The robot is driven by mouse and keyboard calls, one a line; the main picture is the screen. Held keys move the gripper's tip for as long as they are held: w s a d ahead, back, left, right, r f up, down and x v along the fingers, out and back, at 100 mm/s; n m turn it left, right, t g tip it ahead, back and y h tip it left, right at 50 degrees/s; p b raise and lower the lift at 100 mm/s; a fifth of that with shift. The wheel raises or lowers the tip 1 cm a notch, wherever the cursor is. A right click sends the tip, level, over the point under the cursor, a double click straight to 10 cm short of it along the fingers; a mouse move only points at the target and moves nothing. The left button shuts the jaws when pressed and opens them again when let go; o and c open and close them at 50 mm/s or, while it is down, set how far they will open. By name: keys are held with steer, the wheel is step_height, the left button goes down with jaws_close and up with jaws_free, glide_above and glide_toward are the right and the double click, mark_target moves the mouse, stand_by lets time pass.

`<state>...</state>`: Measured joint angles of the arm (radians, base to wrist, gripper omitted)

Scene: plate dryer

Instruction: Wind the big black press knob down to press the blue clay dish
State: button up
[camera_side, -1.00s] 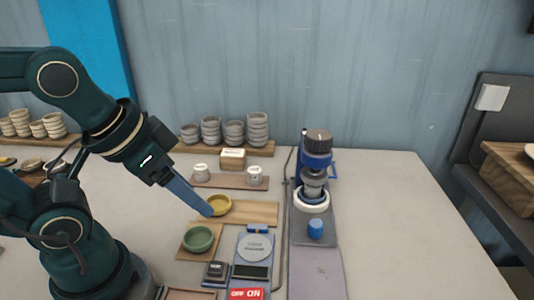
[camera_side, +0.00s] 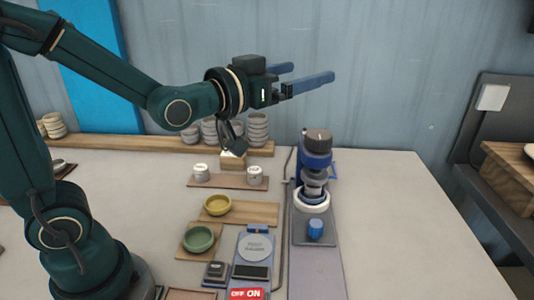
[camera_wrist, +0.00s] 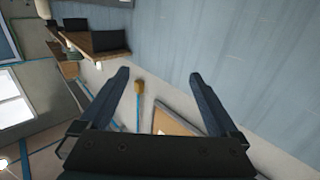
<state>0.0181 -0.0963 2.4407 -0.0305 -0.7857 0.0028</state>
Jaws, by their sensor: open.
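The press (camera_side: 318,165) stands right of centre in the side view, with a big black knob (camera_side: 318,136) on top of its blue body. A white ring (camera_side: 312,201) sits at its base under the metal press head. I cannot make out a blue clay dish under the head. A small blue cylinder (camera_side: 315,228) stands on the grey board in front. My gripper (camera_side: 308,80) is open and empty, level, in the air above and slightly left of the knob. In the wrist view its two fingers (camera_wrist: 162,82) are spread, with wall and room beyond.
A yellow dish (camera_side: 217,206) and a green dish (camera_side: 199,240) sit on wooden boards left of the press. A round-topped scale (camera_side: 254,248) is in front. Stacked grey bowls (camera_side: 257,130) line the back shelf. The table right of the press is clear.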

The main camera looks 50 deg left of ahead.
mark_target(309, 144)
steer(key=w+f, duration=0.1)
steer(key=f, duration=0.3)
steer(key=w+f, duration=0.2)
steer(key=f, duration=0.3)
steer(key=w+f, duration=0.1)
steer(key=f, duration=0.4)
steer(key=shift+w+d, duration=0.15)
steer(key=shift+d, duration=0.2)
steer(key=shift+w, duration=2.45)
steer(key=shift+c, duration=0.4)
steer(key=c, duration=1.3)
